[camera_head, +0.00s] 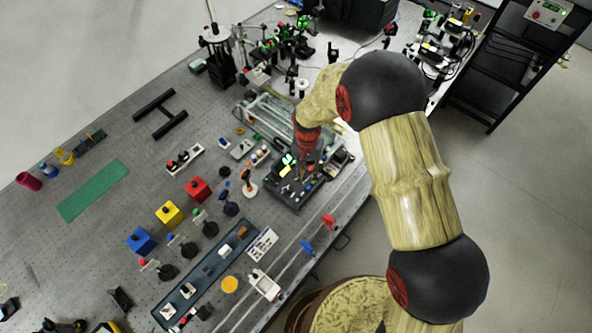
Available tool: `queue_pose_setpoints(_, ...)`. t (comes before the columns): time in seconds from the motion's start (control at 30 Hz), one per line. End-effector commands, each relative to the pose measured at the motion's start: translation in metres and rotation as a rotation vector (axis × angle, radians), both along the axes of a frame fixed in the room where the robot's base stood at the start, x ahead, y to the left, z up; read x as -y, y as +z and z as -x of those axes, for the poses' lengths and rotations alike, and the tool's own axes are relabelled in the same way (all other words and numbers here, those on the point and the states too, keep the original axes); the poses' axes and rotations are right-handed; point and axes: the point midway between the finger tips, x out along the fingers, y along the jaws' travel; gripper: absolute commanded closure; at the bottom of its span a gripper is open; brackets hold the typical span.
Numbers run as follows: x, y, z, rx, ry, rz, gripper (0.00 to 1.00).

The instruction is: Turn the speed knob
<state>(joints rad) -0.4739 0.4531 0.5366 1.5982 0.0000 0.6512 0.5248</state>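A black control box (280,197) with small switches and knobs on its top stands near the bench's front edge, in the middle of the head view. My gripper (303,172) hangs from the wood-patterned arm and points down over this box. Its fingers are small and dark against the box, so I cannot tell whether they are open or shut, or whether they touch a control. I cannot make out which control is the speed knob; the gripper hides part of the panel.
A glass-like clear apparatus (262,112) lies just behind the box. A red block (198,189), a yellow block (170,214) and a blue block (140,241) stand to the left. A long blue tray (205,279) lies at the front. The grey bench (95,135) has free room at far left.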

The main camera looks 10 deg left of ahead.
Motion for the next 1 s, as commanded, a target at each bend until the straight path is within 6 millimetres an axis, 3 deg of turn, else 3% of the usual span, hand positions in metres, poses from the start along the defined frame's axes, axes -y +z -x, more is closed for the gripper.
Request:
queue_pose_setpoints(0.03,-0.01,0.007,-0.02,0.043,-0.041,-0.018,0.77)
queue_pose_setpoints(0.1,-0.016,0.011,-0.033,0.076,-0.096,-0.033,0.77)
queue_pose_setpoints(0.37,-0.017,0.004,-0.035,0.09,-0.183,-0.036,0.77)
queue_pose_setpoints(0.8,-0.017,-0.056,-0.035,0.09,-0.181,-0.036,0.77)
queue_pose_setpoints(1.0,-0.017,-0.066,-0.035,0.091,-0.181,-0.036,0.77)
